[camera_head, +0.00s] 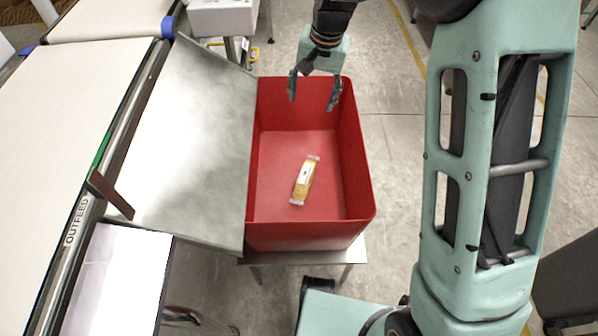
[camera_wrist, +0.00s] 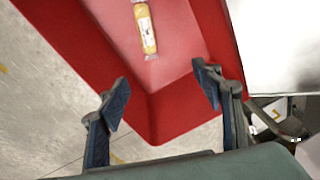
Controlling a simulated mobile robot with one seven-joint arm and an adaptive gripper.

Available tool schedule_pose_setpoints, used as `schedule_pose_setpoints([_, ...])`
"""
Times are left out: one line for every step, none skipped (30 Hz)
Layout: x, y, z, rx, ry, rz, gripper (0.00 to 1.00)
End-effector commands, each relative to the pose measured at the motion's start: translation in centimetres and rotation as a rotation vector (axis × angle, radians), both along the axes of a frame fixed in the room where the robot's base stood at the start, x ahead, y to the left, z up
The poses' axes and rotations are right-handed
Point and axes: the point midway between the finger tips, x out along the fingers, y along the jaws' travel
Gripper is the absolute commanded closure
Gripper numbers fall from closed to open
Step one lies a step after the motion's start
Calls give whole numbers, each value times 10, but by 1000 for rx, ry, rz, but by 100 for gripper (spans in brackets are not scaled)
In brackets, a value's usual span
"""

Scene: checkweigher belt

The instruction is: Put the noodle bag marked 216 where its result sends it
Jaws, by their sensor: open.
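A noodle bag (camera_head: 305,181), yellow with a pale label and clear ends, lies on the floor of the red bin (camera_head: 368,196). The marking on the bag is too small to read. My gripper (camera_head: 316,93) is open and empty over the far end of the bin, apart from the bag. In the wrist view the bag (camera_wrist: 146,28) lies beyond the open fingertips (camera_wrist: 160,82), inside the red bin (camera_wrist: 172,108).
A metal chute (camera_head: 190,135) slopes from the belt to the bin's left side. The white belt (camera_head: 60,110) has an OUTFEED label (camera_head: 75,221) on its edge. A bright white panel (camera_head: 117,280) is at the lower left. Bare floor (camera_head: 395,150) lies right of the bin.

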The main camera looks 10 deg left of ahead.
Motion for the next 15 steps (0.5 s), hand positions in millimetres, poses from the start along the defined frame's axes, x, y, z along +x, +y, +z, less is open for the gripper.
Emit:
schedule_pose_setpoints([0, -1, 10, 1, -2, 0, 40])
schedule_pose_setpoints([-1, -2, 15, 1, -3, 0, 40])
schedule_pose_setpoints([-2, -3, 21, 1, -2, 0, 40])
schedule_pose_setpoints([-2, -4, 25, 1, -2, -1, 40])
schedule_pose_setpoints([-2, -4, 28, 1, -2, -1, 40])
schedule_pose_setpoints([-3, -5, 32, 0, -1, -1, 40])
schedule_pose_setpoints([-3, -5, 34, 0, 0, -1, 40])
schedule_pose_setpoints([-3, -5, 36, 0, -1, -1, 40])
schedule_pose_setpoints([-3, -5, 38, 1, -1, -1, 40])
schedule_pose_setpoints([-4, -6, 39, 0, -1, -1, 40])
schedule_pose_setpoints([-4, -6, 39, 0, 0, -1, 40])
schedule_pose_setpoints([-4, -6, 39, 0, 0, -1, 40])
schedule_pose_setpoints([-4, -6, 40, 0, 0, -1, 40])
schedule_pose_setpoints([-4, -6, 39, 0, 0, -1, 40])
schedule_pose_setpoints([-4, -6, 39, 0, 0, -1, 40])
